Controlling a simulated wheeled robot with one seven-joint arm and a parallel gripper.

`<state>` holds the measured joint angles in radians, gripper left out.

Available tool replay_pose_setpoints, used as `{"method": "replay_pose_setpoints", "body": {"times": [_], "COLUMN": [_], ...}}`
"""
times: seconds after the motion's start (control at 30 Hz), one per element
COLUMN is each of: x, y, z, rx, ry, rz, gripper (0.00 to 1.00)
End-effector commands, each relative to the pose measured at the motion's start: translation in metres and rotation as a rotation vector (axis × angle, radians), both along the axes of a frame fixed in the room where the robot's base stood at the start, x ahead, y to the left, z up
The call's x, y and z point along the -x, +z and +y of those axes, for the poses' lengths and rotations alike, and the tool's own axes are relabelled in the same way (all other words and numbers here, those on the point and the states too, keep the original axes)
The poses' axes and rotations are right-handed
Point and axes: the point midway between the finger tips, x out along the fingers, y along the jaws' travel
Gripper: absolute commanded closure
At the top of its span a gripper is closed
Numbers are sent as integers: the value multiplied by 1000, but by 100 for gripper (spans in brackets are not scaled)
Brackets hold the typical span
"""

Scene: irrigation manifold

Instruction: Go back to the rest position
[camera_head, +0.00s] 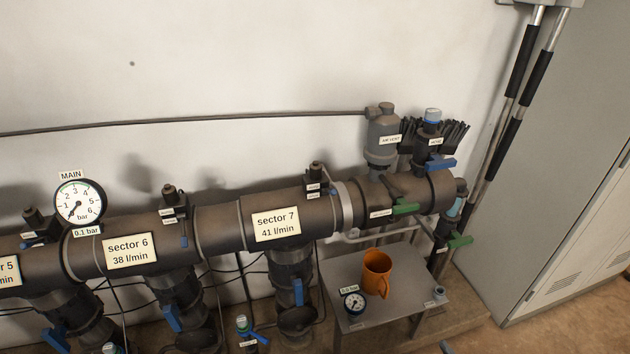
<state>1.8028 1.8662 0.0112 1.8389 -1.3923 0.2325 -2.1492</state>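My gripper does not show in the head camera view, and no clear part of my arm shows. The irrigation manifold (220,227), a thick dark horizontal pipe, runs along the wall from the left edge to the right. It bears white labels for sector 6 (130,250), 38 l/min, and sector 7 (277,224), 41 l/min. A round MAIN gauge (79,203) stands on it at the left, labelled 0.1 bar. Blue-handled valves (298,291) sit on the outlets below. Green handles (405,209) show at the right end.
A grey cabinet (565,150) stands at the right. Dark-sleeved pipes (520,90) rise beside it. Bare floor (560,325) shows at the lower right.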

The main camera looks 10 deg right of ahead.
Motion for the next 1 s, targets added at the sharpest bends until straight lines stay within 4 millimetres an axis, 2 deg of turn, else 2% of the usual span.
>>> {"method": "replay_pose_setpoints", "body": {"times": [0.37,0.57,0.67,0.77,0.9,1.0], "x": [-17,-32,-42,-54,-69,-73], "y": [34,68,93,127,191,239], "z": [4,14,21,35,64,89], "rx": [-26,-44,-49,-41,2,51], "ry": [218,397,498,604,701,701], "rz": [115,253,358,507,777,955], "gripper": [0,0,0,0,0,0]}}
